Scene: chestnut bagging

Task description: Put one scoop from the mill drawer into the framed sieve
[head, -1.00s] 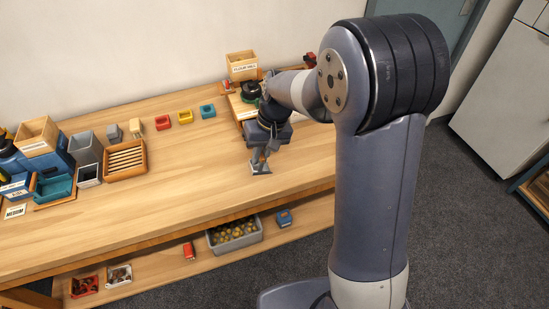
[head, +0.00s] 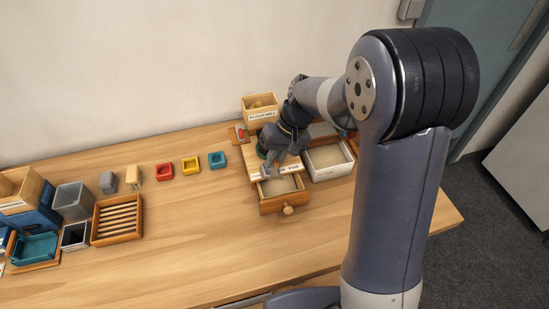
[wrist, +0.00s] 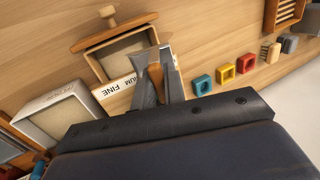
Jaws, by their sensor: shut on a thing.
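My gripper (head: 273,167) is above the left back part of the open mill drawer (head: 284,207), a wooden tray with a round knob and pale contents. In the wrist view my gripper (wrist: 158,62) is shut on a brown wooden handle (wrist: 155,76), seemingly the scoop's. The scoop's bowl is hard to tell from the grey fingers, and I cannot see whether it holds anything. The drawer also shows in the wrist view (wrist: 90,65). The framed sieve (head: 329,173), a white-framed box with a beige inside, sits right of the drawer; it also shows in the wrist view (wrist: 28,107).
The wooden hopper labelled as a flour mill (head: 261,117) stands behind my gripper. Red (head: 164,172), yellow (head: 190,166) and teal (head: 217,160) holders line the table to the left. A slatted wooden tray (head: 117,238) lies farther left. The table's front middle is clear.

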